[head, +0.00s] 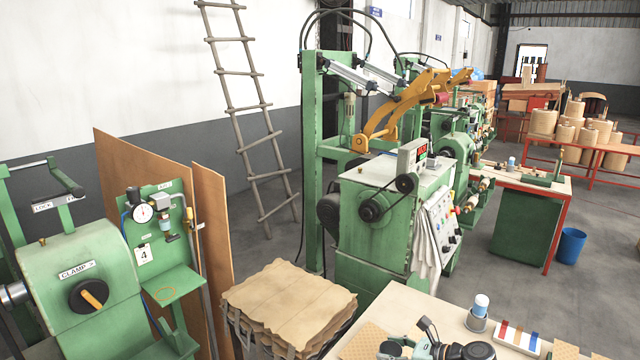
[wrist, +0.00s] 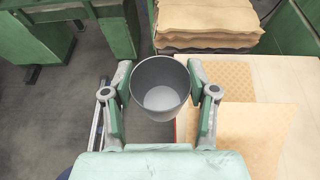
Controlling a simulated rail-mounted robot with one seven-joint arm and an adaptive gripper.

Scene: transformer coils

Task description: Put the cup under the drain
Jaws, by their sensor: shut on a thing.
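A grey, round, open-topped cup (wrist: 160,88) sits between the two fingers of my gripper (wrist: 160,100) in the wrist view. The gripper is shut on it, and the inside of the cup looks empty. In the head view I cannot make out the held cup. A drain fitting (head: 168,237) hangs from a grey pipe on the green gauge panel (head: 143,262) at the left. Below it, a small green shelf (head: 184,281) carries an orange ring mark. The shelf shows no cup on it.
A stack of brown sheets (head: 290,300) stands between the panel and the pale table (head: 440,308); it also shows in the wrist view (wrist: 208,22). A grey holder (head: 476,323) with a white-blue bottle stands on the table. A green clamp machine (head: 80,275) stands at far left.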

